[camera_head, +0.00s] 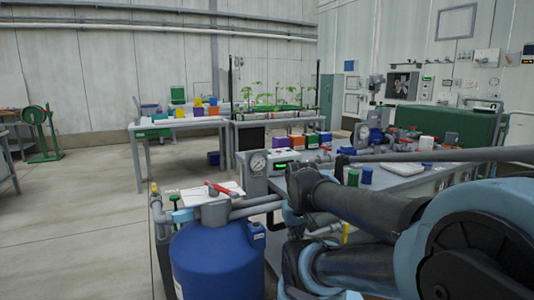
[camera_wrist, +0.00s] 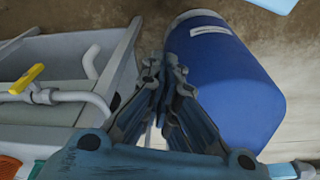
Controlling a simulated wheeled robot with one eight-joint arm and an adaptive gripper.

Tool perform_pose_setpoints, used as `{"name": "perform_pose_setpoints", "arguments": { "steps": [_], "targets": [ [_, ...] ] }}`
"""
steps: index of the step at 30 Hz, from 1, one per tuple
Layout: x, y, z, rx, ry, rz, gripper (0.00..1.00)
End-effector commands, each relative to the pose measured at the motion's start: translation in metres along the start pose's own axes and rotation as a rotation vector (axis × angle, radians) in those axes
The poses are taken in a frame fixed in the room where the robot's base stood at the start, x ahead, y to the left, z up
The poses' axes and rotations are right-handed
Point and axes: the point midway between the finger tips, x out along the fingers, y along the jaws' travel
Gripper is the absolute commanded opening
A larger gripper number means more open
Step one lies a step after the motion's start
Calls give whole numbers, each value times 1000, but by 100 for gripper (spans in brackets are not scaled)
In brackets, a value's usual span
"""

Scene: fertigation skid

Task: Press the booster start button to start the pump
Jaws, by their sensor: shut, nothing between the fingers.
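My gripper (camera_wrist: 163,72) shows in the wrist view with its fingers shut and empty, pointing away from the camera. It is beside a blue tank (camera_wrist: 235,75), apart from or in front of it; I cannot tell if they touch. In the head view my arm reaches in from the right and bends down beside the blue tank (camera_head: 215,262); the gripper itself cannot be made out there. A grey box with a round gauge (camera_head: 257,162) and a lit green display (camera_head: 283,165) stands behind the tank. I cannot make out the booster start button in either view.
Grey pipes and a red-handled valve (camera_head: 222,189) sit above the tank. A pipe with a yellow handle (camera_wrist: 27,79) lies left of my gripper. The skid bench (camera_head: 400,180) carries pumps and pipes. Open floor (camera_head: 80,215) lies left.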

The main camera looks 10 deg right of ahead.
Motion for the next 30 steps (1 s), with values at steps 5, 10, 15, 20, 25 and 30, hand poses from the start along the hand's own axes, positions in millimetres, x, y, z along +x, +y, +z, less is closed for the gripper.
{"name": "perform_pose_setpoints", "arguments": {
  "steps": [5, 10, 15, 20, 25, 30],
  "targets": [
    [0, 0, 0, 0, 0, 0, 0],
    [0, 0, 0, 0, 0, 0, 0],
    [-8, 0, 4, -4, 14, 0, 0],
    [-25, 1, -24, -41, 45, 3, 0],
    [-58, 2, -86, -120, 110, 12, 0],
    [-89, 3, -158, -211, 183, 28, 0]
  ]
}}
